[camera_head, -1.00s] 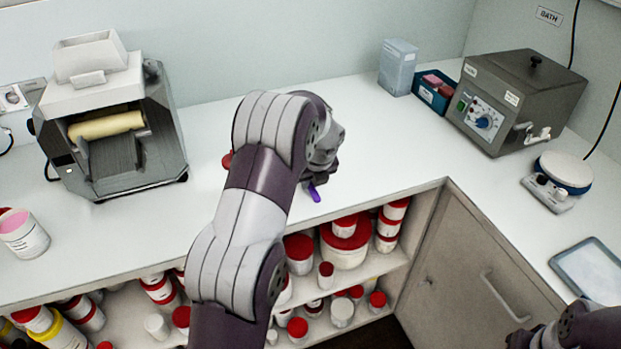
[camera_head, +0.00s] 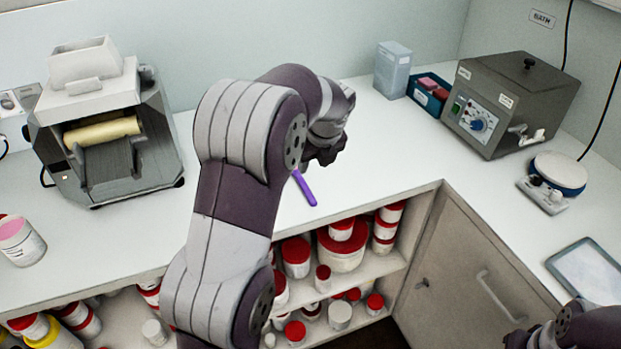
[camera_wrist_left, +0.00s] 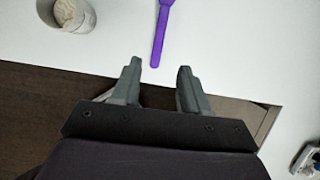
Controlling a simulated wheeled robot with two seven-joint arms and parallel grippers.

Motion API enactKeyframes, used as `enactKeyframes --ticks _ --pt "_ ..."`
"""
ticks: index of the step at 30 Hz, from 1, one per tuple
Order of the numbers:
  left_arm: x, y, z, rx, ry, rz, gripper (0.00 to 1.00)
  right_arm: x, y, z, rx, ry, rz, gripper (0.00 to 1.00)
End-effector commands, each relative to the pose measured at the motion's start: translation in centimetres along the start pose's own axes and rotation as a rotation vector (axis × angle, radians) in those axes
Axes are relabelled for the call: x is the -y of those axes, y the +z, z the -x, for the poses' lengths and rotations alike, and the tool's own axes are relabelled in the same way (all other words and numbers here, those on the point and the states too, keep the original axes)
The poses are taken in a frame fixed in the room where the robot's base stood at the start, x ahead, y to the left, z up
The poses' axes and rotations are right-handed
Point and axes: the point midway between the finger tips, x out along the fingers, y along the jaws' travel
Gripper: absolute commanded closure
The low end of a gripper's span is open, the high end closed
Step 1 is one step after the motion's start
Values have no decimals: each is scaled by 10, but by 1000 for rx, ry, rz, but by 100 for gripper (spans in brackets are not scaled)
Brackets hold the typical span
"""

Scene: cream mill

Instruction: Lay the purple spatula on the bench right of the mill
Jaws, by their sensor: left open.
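The purple spatula (camera_head: 304,188) lies on the white bench (camera_head: 375,165) to the right of the mill (camera_head: 110,140), close to the bench's front edge. Its upper part is hidden by my left arm in the head view. In the left wrist view, the spatula (camera_wrist_left: 160,35) lies beyond the fingertips, in line with the gap between them. My left gripper (camera_wrist_left: 158,68) is open and empty, apart from the spatula. My right gripper (camera_head: 524,338) shows only as a dark part at the lower right, and its jaws cannot be made out.
An open container (camera_wrist_left: 75,14) stands left of the spatula in the wrist view. A bath unit (camera_head: 510,100), a blue box (camera_head: 428,92) and a small scale (camera_head: 555,178) stand right. Red-lidded jars fill the shelves below.

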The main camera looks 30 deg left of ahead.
Motion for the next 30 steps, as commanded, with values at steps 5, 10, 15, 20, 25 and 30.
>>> enactKeyframes --ticks 5,10,15,20,25,30 --pt "-16 -64 4 -103 -9 518 55 0 0 0 0 0 0 65" --pt "-56 -162 9 -239 96 1405 55 0 0 0 0 0 0 65" --pt "-95 -225 12 -270 248 2029 55 0 0 0 0 0 0 65" --pt "-108 -242 13 -263 304 2225 55 0 0 0 0 0 0 65" --pt "-108 -242 13 -262 306 2230 55 0 0 0 0 0 0 65" --pt "-108 -242 13 -262 306 2228 55 0 0 0 0 0 0 65"
